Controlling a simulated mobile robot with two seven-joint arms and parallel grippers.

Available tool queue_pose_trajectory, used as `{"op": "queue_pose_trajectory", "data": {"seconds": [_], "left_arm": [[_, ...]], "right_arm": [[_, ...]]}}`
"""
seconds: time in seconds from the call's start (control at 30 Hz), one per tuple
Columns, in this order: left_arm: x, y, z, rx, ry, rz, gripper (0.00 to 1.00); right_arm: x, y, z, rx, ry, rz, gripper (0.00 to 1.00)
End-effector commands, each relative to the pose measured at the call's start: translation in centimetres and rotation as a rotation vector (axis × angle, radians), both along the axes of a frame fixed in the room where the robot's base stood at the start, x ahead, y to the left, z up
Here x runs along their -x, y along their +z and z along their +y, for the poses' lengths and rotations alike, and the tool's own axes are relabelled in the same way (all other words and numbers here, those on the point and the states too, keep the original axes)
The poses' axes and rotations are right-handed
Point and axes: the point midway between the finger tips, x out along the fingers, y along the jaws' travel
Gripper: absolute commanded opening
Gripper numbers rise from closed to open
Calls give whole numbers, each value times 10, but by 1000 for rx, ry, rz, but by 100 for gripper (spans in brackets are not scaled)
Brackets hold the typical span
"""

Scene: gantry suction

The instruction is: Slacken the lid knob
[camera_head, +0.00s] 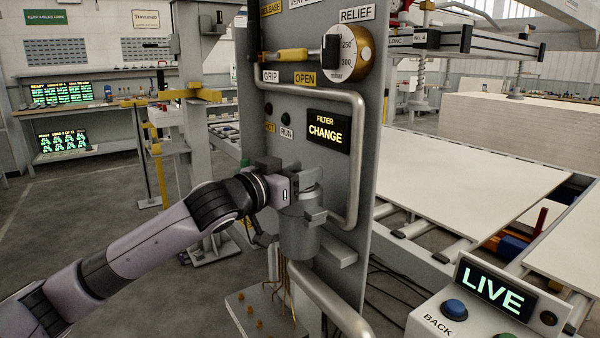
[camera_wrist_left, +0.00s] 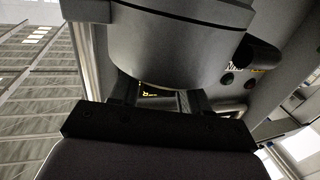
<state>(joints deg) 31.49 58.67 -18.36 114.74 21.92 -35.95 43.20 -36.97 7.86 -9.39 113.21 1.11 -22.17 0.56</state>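The grey filter canister (camera_head: 299,238) stands upright on the front of the grey panel. My left gripper (camera_head: 311,196) reaches it from the left, at the level of its top. The lid knob is mostly hidden by the gripper in the head view, and I cannot make it out clearly. In the left wrist view, the rounded canister body (camera_wrist_left: 180,40) fills the top. The left fingers (camera_wrist_left: 160,103) stand apart just below it, with a grey shape between them. I cannot tell whether they press on the knob. My right gripper is not in view.
The panel (camera_head: 350,190) carries a bent pipe, a relief dial (camera_head: 347,52), a yellow handle (camera_head: 292,55) and a "FILTER CHANGE" display (camera_head: 326,129). A console reading "LIVE" (camera_head: 494,289) stands at the lower right. Thin rods hang below the canister.

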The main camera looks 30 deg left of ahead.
Motion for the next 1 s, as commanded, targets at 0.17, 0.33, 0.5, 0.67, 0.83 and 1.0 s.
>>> {"op": "queue_pose_trajectory", "data": {"seconds": [0.17,0.33,0.5,0.67,0.83,1.0], "left_arm": [[0,0,0,1,-1,0,16],[0,0,-1,3,15,-1,16],[0,0,-2,7,76,-1,16],[0,0,-2,10,173,0,16],[0,1,-2,11,297,1,16],[0,0,-1,9,412,3,16]], "right_arm": [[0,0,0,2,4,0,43],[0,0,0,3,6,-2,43],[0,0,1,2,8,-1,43],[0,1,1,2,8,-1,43],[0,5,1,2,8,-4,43],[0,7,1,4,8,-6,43]]}}
